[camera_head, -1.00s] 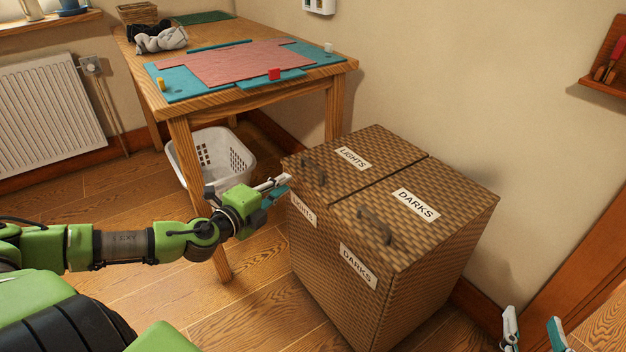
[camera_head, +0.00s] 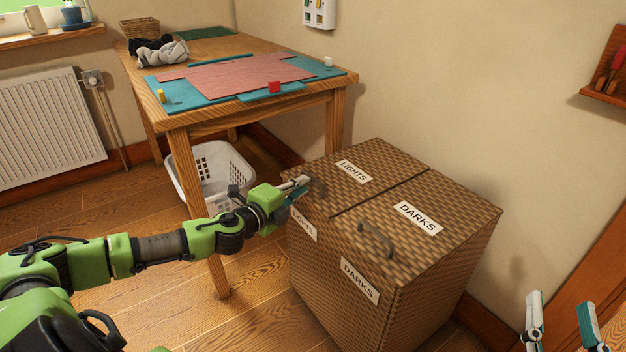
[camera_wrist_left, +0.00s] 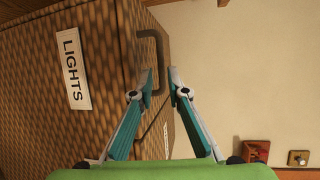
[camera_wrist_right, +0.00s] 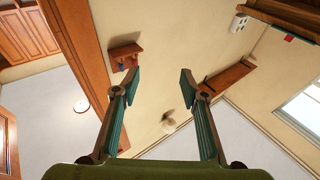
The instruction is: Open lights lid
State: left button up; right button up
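The wicker hamper has two closed lids, the lights lid (camera_head: 345,172) at the back left and the darks lid (camera_head: 418,222) at the front right. The lights handle, a dark curved bar, shows in the left wrist view (camera_wrist_left: 158,62); in the head view my gripper partly covers it. My left gripper (camera_head: 306,185) is at the lights handle. In the left wrist view its fingers (camera_wrist_left: 161,82) are parted, with the handle's near end by the left fingertip; I cannot tell whether the bar lies between them. My right gripper (camera_head: 562,302) is open and empty at the lower right.
The darks handle (camera_head: 376,240) stands up on the neighbouring lid. A wooden table (camera_head: 150,97) with mats stands behind, and a white laundry basket (camera_head: 235,165) is beneath it. The wall is close behind the hamper.

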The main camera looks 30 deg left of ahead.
aim_at(313, 177)
pick_arm(q)
jog(key=w, duration=0.5)
jog(key=shift+f, duration=0.4)
jog(key=shift+w+f, duration=0.15)
jog(key=shift+w, duration=0.55)
pick_arm(e)
jog(key=r, duration=0.1)
jog(key=r+t, duration=0.1)
jog(key=shift+s+a+r+y, duration=0.1)
jog(key=shift+s+r+y, duration=0.25)
jog(key=shift+r+y, duration=0.05)
pick_arm(q)
grip_shut()
pick_arm(e)
jog(key=shift+f, duration=0.15)
